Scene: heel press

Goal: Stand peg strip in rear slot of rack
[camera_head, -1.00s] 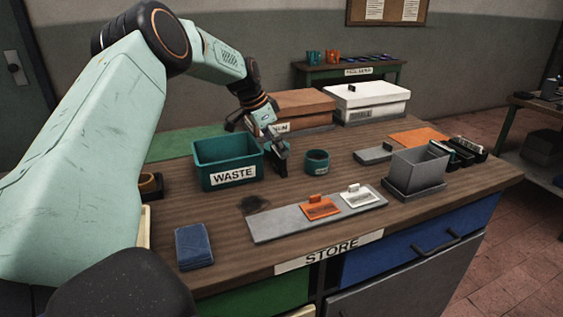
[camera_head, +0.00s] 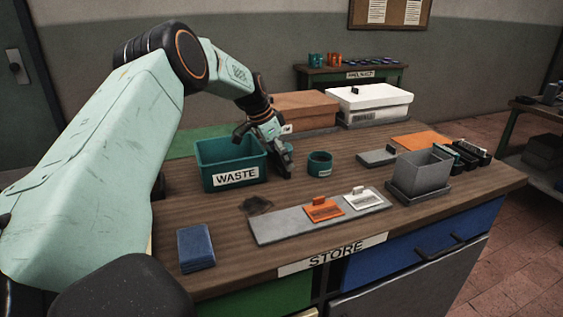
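My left gripper (camera_head: 264,150) is above the table between the green WASTE bin (camera_head: 212,184) and a small teal cup (camera_head: 319,164). Its two dark fingers look spread apart, one near the bin's rim and one lower at the bin's right side. I see nothing between them. A black rack-like holder (camera_head: 466,156) with dark strips stands at the table's right; its separate slots are too small to tell apart. I cannot pick out the peg strip with certainty. My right gripper is not in view.
A grey plate (camera_head: 285,227) at the front bears an orange tag (camera_head: 322,209) and a white tag (camera_head: 362,200). A grey open box (camera_head: 424,172) stands left of the holder. Blue pads (camera_head: 196,246) lie front left. Brown (camera_head: 305,106) and white (camera_head: 368,98) boxes stand behind.

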